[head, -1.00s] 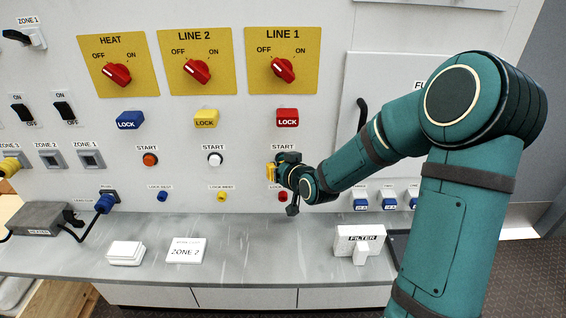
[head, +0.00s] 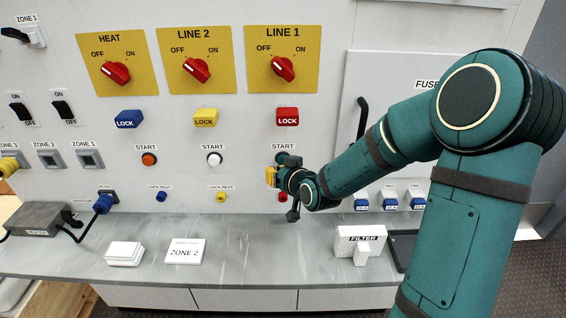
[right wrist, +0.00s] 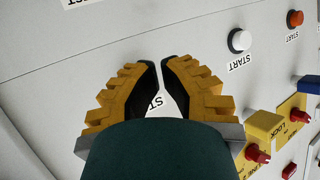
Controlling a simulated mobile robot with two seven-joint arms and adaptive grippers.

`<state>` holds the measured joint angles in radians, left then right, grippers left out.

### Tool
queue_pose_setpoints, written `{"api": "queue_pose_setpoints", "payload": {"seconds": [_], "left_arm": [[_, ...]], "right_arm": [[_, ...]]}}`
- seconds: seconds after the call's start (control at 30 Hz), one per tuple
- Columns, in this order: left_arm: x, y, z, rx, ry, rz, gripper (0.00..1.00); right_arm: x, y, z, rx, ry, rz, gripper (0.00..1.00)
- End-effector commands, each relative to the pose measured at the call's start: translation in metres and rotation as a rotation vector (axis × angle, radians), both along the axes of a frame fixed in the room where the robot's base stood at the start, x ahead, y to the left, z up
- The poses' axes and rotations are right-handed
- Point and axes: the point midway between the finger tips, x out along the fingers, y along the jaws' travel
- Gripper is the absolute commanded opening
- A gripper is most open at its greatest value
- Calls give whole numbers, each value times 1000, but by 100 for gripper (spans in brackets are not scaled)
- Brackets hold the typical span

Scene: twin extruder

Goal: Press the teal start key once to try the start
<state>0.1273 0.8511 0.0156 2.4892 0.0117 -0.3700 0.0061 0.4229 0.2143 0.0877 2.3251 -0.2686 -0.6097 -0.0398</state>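The teal start key (head: 281,158) sits under the START label of LINE 1 on the white panel, partly covered by my right gripper in the head view. My right gripper (head: 270,177) is close to the panel, slightly below and left of the key. In the right wrist view, the yellow fingers of my right gripper (right wrist: 161,62) converge with their tips nearly together and nothing held between them. I cannot tell whether the fingers touch the panel. My left gripper is not in view.
The white start key (head: 215,159) and orange start key (head: 149,159) are to the left. The red LOCK block (head: 287,117) and LINE 1 switch (head: 284,68) are above. The grey counter (head: 230,250) holds a FILTER box (head: 358,239).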

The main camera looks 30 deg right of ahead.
Motion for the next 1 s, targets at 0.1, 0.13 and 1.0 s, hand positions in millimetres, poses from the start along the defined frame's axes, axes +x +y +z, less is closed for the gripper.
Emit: {"api": "queue_pose_setpoints", "payload": {"seconds": [0.1, 0.13, 1.0], "left_arm": [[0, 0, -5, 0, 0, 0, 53], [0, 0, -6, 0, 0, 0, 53], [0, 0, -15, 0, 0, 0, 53]], "right_arm": [[-9, 6, -1, -1, 0, 1, 0], [-11, 7, -1, -1, -1, 1, 0], [-40, 24, 0, 0, 0, 0, 0]]}}
